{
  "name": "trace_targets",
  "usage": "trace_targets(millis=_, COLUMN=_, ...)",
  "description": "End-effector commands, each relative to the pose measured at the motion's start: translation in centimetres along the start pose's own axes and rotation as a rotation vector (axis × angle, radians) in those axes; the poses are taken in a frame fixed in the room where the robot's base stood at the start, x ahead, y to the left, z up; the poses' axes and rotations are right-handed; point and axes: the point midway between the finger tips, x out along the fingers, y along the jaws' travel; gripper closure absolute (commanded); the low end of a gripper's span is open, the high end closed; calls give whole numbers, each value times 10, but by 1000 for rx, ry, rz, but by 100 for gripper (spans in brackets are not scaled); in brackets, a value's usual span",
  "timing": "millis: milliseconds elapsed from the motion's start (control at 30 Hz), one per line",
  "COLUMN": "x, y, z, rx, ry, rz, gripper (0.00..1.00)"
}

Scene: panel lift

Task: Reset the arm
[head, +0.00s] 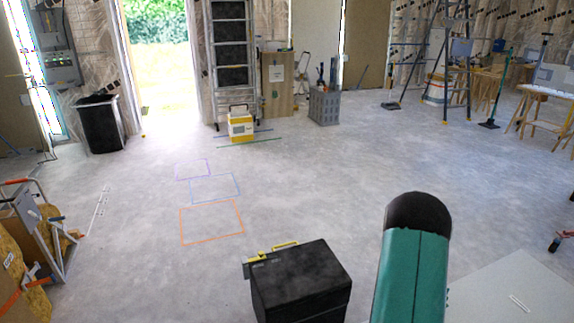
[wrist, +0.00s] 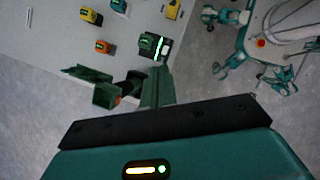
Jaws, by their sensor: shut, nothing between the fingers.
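My arm shows in the head view as a teal link with a black rounded cap, rising at the lower right; my gripper is outside that view. In the wrist view, my gripper (wrist: 159,72) points up the picture from its teal housing and black plate. Its dark green fingers are shut together and hold nothing. Beyond it is a pale grey surface (wrist: 130,22) with small yellow and green tools on it. A dark green tool with an orange part (wrist: 108,93) appears left of the fingers; its distance from them is hard to judge.
A black box with yellow handles (head: 300,280) is at the bottom centre. A pale panel (head: 515,290) lies lower right. Coloured outlines (head: 210,222) mark the open floor. A black bin (head: 101,124), yellow box (head: 240,126), ladder (head: 458,60) and workbenches stand farther back.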

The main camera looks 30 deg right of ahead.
Motion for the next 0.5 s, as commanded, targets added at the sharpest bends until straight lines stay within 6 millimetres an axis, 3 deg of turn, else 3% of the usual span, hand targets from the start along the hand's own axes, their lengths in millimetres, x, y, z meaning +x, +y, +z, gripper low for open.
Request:
trace_targets(millis=33, x=-31, y=-5, z=-5, rx=23, ry=24, rz=29, gripper=100)
trace_targets(millis=200, x=-117, y=-35, z=-20, rx=110, ry=111, rz=95, gripper=100)
trace_targets(millis=500, x=-243, y=-116, z=-32, rx=241, ry=296, rz=173, gripper=100)
